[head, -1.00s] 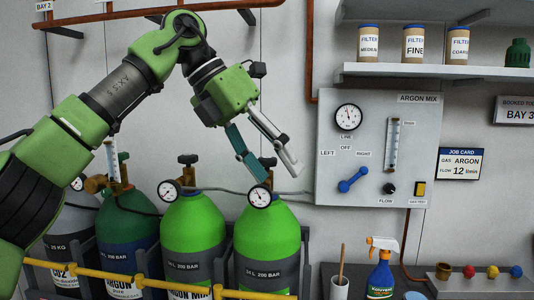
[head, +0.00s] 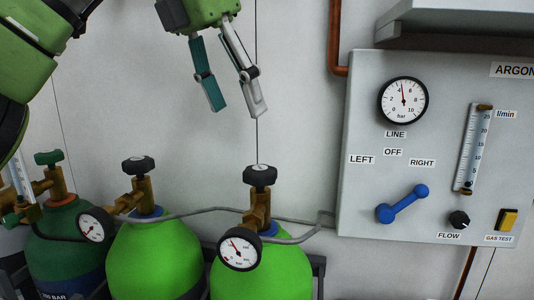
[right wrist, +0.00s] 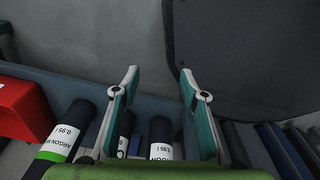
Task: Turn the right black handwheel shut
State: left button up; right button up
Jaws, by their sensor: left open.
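The right black handwheel (head: 260,176) sits on the brass valve of the right bright green cylinder (head: 262,278). A second black handwheel (head: 138,165) tops the bright green cylinder (head: 150,262) to its left. My left gripper (head: 238,110) is open and empty, its fingers pointing down. It hangs above and slightly left of the right handwheel in the picture, apart from it. My right gripper (right wrist: 159,78) is open in the right wrist view, with nothing between its fingertips. The right handwheel does not show there.
A pressure gauge (head: 239,250) fronts the right valve, and a grey hose (head: 300,239) runs to the panel (head: 360,210). The panel carries a blue lever (head: 402,204) turned toward RIGHT. Labelled dark cylinders (right wrist: 73,125) and a red box (right wrist: 24,108) lie below my right gripper.

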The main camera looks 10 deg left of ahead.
aim_at(259, 168)
pick_arm(q)
jog(key=x, duration=0.4)
jog(key=b+x, duration=0.1)
jog(key=x, duration=0.7)
jog(key=shift+s+f, duration=0.15)
jog(key=shift+s, duration=0.1)
jog(key=shift+w+f, duration=0.1)
jog(key=shift+f, duration=0.15)
jog(key=shift+d+f, duration=0.1)
jog(key=shift+f, duration=0.05)
jog(key=c, duration=1.1)
pick_arm(e)
jog(key=shift+g, duration=0.3)
jog(key=s, duration=0.1)
jog(key=s+f, duration=0.1)
jog(key=s, duration=0.2)
jog(key=shift+a+f, duration=0.1)
jog(key=shift+f, duration=0.15)
